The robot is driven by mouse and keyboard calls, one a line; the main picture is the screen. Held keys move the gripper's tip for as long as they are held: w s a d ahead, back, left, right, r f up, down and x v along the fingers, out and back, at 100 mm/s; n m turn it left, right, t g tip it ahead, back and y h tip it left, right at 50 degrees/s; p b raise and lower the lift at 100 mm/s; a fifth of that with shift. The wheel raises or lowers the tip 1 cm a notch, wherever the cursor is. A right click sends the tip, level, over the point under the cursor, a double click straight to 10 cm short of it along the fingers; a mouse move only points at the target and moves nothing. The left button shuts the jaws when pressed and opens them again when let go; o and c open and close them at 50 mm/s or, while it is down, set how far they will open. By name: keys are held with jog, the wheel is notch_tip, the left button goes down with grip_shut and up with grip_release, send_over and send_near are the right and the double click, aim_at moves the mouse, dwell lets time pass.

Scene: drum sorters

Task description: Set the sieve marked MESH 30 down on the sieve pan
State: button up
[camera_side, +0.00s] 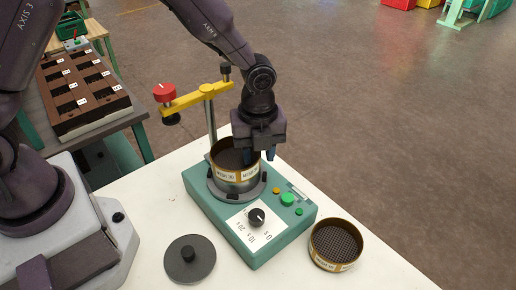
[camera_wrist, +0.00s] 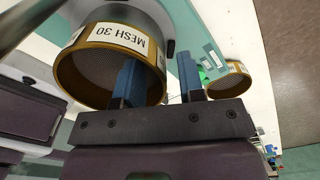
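The MESH 30 sieve (camera_side: 226,172) is a brass-coloured ring with white labels and fine mesh. It sits level on the silver sieve pan (camera_side: 234,187) on the green shaker; no gap shows between them. In the wrist view the sieve (camera_wrist: 88,60) fills the upper left, its label readable. My gripper (camera_side: 259,156) is at the sieve's right side. In the wrist view my gripper (camera_wrist: 160,80) has its two blue fingers apart, one over the sieve's opening and one outside its wall. Space shows between the fingers and the wall.
A second, coarser sieve (camera_side: 336,244) lies on the white table (camera_side: 130,212) at right. A dark round lid (camera_side: 190,259) lies in front. The green shaker (camera_side: 272,238) has a dial and buttons. A yellow clamp arm (camera_side: 195,98) with a red knob stands behind the sieve.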

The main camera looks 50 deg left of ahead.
notch_tip(320, 180, up, 13)
dwell(0.7)
jog(key=s+a+r+n+t, duration=0.2)
jog(key=s+a+r+n, duration=0.3)
jog(key=s+n, duration=0.4)
jog(key=s+a+r+n+t, duration=0.3)
jog(key=s+n, duration=0.6)
jog(key=n, duration=0.6)
jog(key=shift+s+a+r+t, duration=0.15)
jog(key=shift+a+r+t, duration=0.15)
jog(key=shift+a+r, duration=1.05)
